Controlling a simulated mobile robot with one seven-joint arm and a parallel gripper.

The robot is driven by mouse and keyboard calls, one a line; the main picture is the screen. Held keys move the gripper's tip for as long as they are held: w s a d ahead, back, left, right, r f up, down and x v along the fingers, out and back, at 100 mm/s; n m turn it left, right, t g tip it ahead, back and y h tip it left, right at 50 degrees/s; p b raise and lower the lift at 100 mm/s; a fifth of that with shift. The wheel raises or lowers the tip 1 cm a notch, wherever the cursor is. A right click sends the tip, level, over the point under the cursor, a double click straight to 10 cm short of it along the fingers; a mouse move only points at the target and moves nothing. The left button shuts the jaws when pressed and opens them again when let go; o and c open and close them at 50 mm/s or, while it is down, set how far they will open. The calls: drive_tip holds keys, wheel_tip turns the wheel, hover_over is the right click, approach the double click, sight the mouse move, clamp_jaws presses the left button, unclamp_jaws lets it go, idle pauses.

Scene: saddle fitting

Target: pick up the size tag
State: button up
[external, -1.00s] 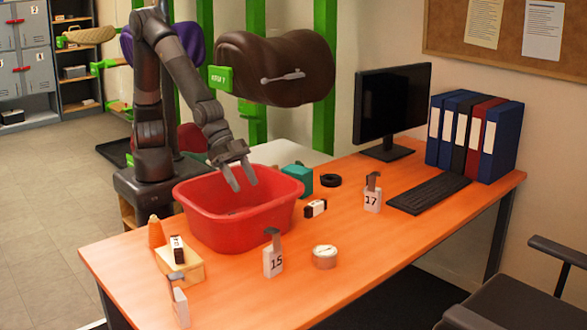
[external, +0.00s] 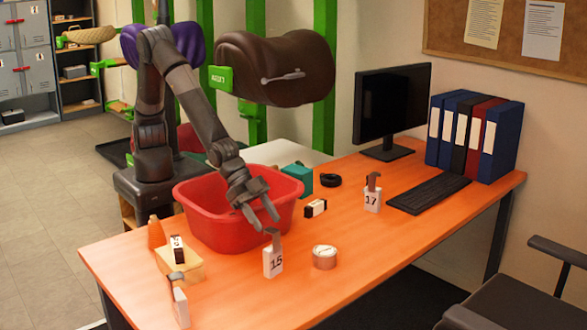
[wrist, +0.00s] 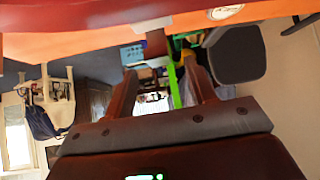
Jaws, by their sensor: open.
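A white size tag marked 15 (external: 272,263) with a grey-brown clip on top stands upright on the orange desk, in front of the red tub. A similar tag marked 17 (external: 372,200) stands farther back, near the keyboard.
The red tub (external: 205,235) is directly under my wrist. A tape roll (external: 325,257) lies right of tag 15. A black-and-white block (external: 316,208), teal box (external: 299,181) and black ring (external: 330,180) lie behind. A wooden block (external: 183,268) and orange cone (external: 156,233) stand left.

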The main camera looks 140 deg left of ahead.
sight(271, 230)
drive_tip(key=shift+x, duration=2.2)
drive_tip(key=shift+f, duration=0.1)
drive_tip(key=shift+c, duration=0.3)
clamp_jaws()
